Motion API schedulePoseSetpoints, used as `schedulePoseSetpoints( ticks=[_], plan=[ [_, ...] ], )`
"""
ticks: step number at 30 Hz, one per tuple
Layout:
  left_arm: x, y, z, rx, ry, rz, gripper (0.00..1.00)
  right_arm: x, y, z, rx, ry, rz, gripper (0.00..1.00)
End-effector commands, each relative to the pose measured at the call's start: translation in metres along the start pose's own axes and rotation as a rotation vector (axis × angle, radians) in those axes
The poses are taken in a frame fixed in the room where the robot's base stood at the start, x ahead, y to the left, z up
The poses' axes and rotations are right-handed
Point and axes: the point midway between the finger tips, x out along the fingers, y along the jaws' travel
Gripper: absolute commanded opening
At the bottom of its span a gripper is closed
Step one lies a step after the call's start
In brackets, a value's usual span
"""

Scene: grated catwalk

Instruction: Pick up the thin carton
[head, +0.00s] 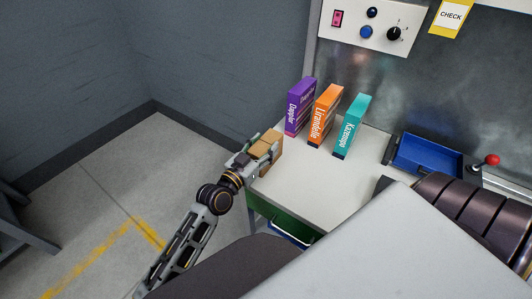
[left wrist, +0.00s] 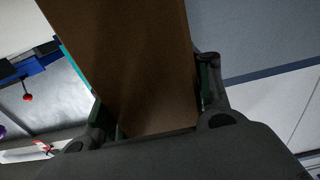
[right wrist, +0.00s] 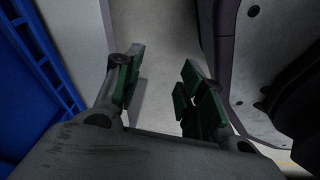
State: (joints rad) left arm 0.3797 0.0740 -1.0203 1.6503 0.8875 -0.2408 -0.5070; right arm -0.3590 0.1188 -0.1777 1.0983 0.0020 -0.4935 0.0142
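A plain brown carton (head: 264,146) is at the left corner of the white tabletop in the head view. My left gripper (head: 259,150) has its fingers on either side of it. In the left wrist view the carton (left wrist: 140,65) fills the space between the fingers (left wrist: 155,115), which look pressed to its sides. I cannot tell whether the carton touches the tabletop. My right gripper (right wrist: 160,85) is open and empty in the right wrist view; it is hidden in the head view.
Purple (head: 299,108), orange (head: 324,116) and teal (head: 351,127) boxes stand upright on the white tabletop (head: 310,180), right of the brown carton. A blue tray (head: 425,157) and a red-knobbed lever (head: 491,160) are further right. A control panel (head: 370,24) is behind. The tabletop front is clear.

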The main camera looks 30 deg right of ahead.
Motion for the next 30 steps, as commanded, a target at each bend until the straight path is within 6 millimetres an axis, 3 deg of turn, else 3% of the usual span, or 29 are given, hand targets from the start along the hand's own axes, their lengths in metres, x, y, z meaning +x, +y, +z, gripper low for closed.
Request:
schedulePoseSetpoints(
  ticks=[1,6,19,30],
  plan=[
    [0.000,0.000,0.000,0.000,0.000,0.000,0.36,0.000,0.000,0.000,0.000,0.000,0.000,0.40],
    [0.000,0.000,-0.001,0.000,0.002,0.000,0.16,0.000,0.000,-0.001,0.000,0.001,0.000,0.40],
    [0.000,0.000,-0.011,-0.001,0.003,0.000,0.15,-0.002,0.001,-0.003,-0.001,0.006,0.001,0.40],
    [0.000,0.000,-0.060,0.001,0.005,0.001,0.15,-0.001,0.012,0.018,-0.009,-0.015,0.013,0.40]
  ],
)
